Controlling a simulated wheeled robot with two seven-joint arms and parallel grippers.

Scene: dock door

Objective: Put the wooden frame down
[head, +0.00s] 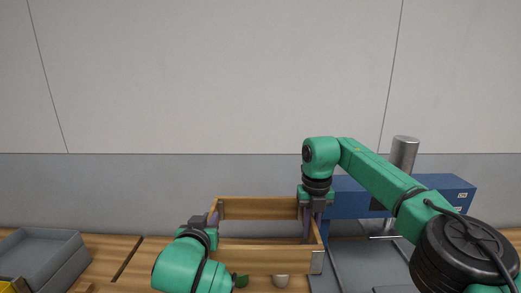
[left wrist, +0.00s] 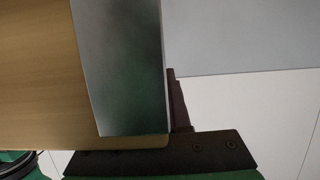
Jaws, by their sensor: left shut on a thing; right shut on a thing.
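The wooden frame (head: 258,253) is an open rectangular box of brown wood in the head view, low in the middle, with metal plates at its corners. My left gripper (head: 211,219) is shut on its left side. My right gripper (head: 308,222) points down and is shut on its right side. In the left wrist view the frame's wood (left wrist: 40,75) and a grey metal plate (left wrist: 120,65) fill the left half, close to the gripper (left wrist: 178,100). Whether the frame touches the table cannot be told.
The wooden table (head: 135,258) shows below. A grey tray (head: 72,264) stands at the left. A green item (head: 241,281) and a pale round item (head: 280,281) show at the frame's near side. A blue box (head: 445,185) and a metal cylinder (head: 404,153) stand at the right, by a grey surface (head: 352,262).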

